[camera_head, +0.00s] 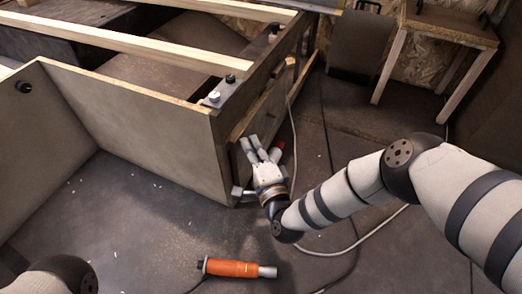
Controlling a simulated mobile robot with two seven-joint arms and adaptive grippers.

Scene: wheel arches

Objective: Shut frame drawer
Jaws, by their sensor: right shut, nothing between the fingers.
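The wooden frame (150,125) fills the upper left, with light beams across its top. Its dark right-hand face (270,105) carries a pale wooden strip and looks like the drawer side; I cannot tell how far any drawer stands out. My right gripper (254,147) is shut and empty, low beside this face, with its fingers pointing up and toward it. Whether the fingers touch the face is hard to tell. A small red piece shows just right of the fingers. My left arm shows only as a rounded link at the bottom left; its gripper is out of view.
An orange-handled tool (230,268) lies on the dark floor in front, with a cable. More cables (345,245) run on the floor under and beside my right arm. A wooden-legged table (440,35) stands at the upper right. The floor at centre left is mostly clear.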

